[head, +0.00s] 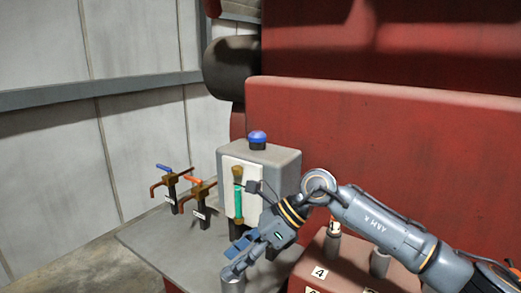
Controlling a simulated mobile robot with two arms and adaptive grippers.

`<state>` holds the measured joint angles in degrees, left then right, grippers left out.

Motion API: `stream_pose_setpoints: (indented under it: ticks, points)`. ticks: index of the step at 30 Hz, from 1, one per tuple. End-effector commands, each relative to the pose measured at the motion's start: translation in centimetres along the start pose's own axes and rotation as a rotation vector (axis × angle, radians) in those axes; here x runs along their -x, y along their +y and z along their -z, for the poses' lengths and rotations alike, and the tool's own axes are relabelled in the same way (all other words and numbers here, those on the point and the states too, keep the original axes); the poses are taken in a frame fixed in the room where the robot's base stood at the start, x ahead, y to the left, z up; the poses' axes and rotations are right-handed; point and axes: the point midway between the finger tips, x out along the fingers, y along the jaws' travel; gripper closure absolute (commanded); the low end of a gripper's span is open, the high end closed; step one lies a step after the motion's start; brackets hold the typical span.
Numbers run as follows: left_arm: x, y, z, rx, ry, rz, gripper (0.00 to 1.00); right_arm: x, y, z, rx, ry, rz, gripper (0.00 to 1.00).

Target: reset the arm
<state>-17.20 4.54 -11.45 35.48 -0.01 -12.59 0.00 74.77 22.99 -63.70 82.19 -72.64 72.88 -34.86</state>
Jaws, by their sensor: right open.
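My right arm reaches in from the right edge. Its gripper (238,258) is open over the grey bench in front of the control box. The fingers point left and down, and a short grey cylinder (232,285) stands just below them. I cannot tell whether they touch it. Nothing shows between the fingers. My left arm is not in view.
The grey control box (282,172) has a blue dome button (257,140) and a green tube (238,201). Taps with a blue (164,168) and an orange handle (193,181) stand left. The bench's (150,235) left part is clear.

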Motion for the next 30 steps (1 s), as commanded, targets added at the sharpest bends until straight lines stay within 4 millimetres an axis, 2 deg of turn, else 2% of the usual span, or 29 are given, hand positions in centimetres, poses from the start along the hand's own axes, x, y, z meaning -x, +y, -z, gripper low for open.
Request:
stream_pose_setpoints:
  ticks: [1, 2, 5, 6, 9, 12, 14, 17, 20, 21, 23, 24, 26, 27, 30]
  points:
    - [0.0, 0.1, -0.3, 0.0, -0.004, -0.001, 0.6, -2.2, 1.7, -1.9, -0.048, -0.152, -0.05, 0.47]
    - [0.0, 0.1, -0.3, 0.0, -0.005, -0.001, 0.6, -2.9, 2.5, -3.2, -0.085, -0.249, -0.071, 0.47]
    - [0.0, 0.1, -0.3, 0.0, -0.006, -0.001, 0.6, -3.2, 4.3, -7.4, -0.243, -0.568, -0.138, 0.47]
    - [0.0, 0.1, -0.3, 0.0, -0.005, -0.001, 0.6, -2.7, 4.7, -8.7, -0.321, -0.692, -0.162, 0.47]
    - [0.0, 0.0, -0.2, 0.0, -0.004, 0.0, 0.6, -0.4, 4.5, -10.5, -0.546, -0.987, -0.216, 0.47]
    - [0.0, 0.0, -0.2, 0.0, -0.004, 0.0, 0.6, 2.8, 2.9, -9.8, -0.81, -1.262, -0.251, 0.47]
    - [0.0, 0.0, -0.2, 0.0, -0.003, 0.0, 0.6, 4.6, 1.5, -8.2, -0.985, -1.415, -0.265, 0.47]
    - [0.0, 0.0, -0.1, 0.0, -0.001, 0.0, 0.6, 6.8, -0.9, -3.3, -1.298, -1.647, -0.27, 0.47]
    - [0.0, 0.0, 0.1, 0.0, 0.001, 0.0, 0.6, 7.7, -2.5, 3.6, -1.636, -1.848, -0.248, 0.47]
    - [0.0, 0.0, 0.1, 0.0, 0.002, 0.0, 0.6, 7.7, -2.7, 6.7, -1.772, -1.918, -0.23, 0.47]
    - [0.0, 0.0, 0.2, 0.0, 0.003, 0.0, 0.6, 7.2, -2.6, 11.3, -1.97, -2.004, -0.196, 0.47]
    - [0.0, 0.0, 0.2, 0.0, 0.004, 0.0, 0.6, 6.7, -2.1, 14.3, -2.1, -2.054, -0.166, 0.47]
    - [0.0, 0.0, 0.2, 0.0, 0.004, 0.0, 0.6, 5.7, -1.0, 18.6, -2.288, -2.115, -0.116, 0.47]
    - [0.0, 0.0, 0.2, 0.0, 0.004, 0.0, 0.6, 4.9, 0.1, 21.4, 2.28, 2.029, 0.071, 0.47]
    - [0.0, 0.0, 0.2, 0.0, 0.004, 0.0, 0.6, 2.8, 3.8, 27.6, 2.168, 1.76, -0.039, 0.47]
